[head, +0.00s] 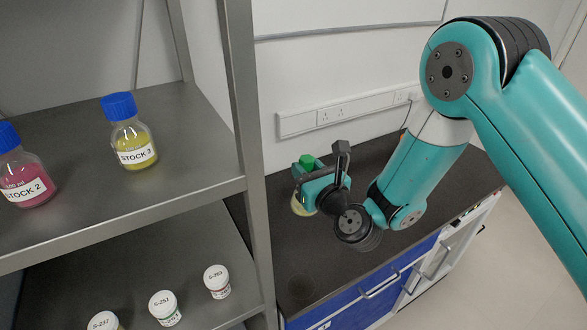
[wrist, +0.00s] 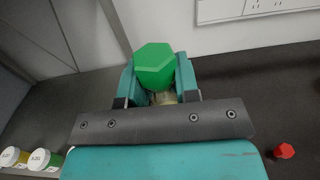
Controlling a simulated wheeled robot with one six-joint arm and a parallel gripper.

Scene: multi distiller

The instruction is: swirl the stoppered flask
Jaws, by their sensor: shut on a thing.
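The stoppered flask (head: 299,208) has a pale yellow body and a green stopper (head: 307,161). It is in the head view beyond the bench's near edge, close to the shelf post. My gripper (head: 312,180) is shut on the flask just below the stopper. The fingers and gripper body hide most of the flask. I cannot tell whether its base touches the bench.
A grey shelf unit (head: 250,130) stands at left, holding STOCK 2 (head: 27,184), STOCK 3 (head: 133,147) and several white-capped vials (head: 217,281). The dark bench (head: 310,265) is clear in front. A red stopper (wrist: 284,151) shows at right in the wrist view. A wall lies behind.

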